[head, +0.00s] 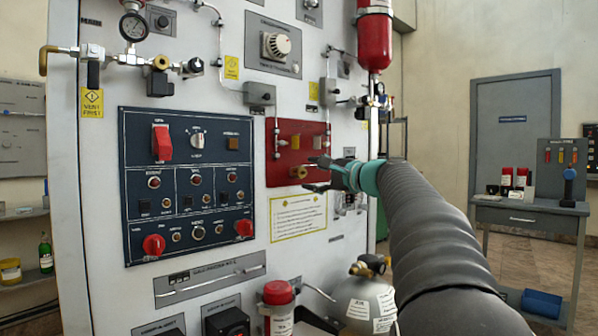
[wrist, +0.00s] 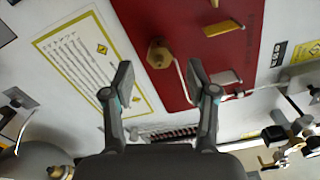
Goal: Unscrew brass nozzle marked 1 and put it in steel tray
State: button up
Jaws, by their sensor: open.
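A brass nozzle (head: 299,172) sticks out low on the red plate (head: 283,135) of the white panel. It also shows in the wrist view (wrist: 158,55), with a hexagonal face and a thin pipe running from it. I cannot read a number on it. My gripper (head: 312,176) is in front of the red plate, just right of the nozzle. In the wrist view my gripper (wrist: 158,84) is open and empty, with the nozzle beyond the gap between its fingertips and apart from them. I cannot make out the steel tray for certain.
A yellow-bordered notice (head: 298,216) is below the red plate. A blue control panel (head: 190,185) with red knobs is to the left. A steel cylinder (head: 361,305) stands below my arm. A grey workbench (head: 530,207) holding several items stands at the right.

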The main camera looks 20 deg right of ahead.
jog(key=m+p, duration=0.3)
jog(key=shift+m, duration=0.3)
jog(key=m+p, duration=0.1)
jog(key=p, duration=0.1)
jog(key=shift+r+m+p, duration=0.25)
jog(key=shift+m+p, duration=0.05)
jog(key=shift+m, duration=0.1)
jog(key=shift+f+m, duration=0.25)
jog(key=shift+m, duration=0.55)
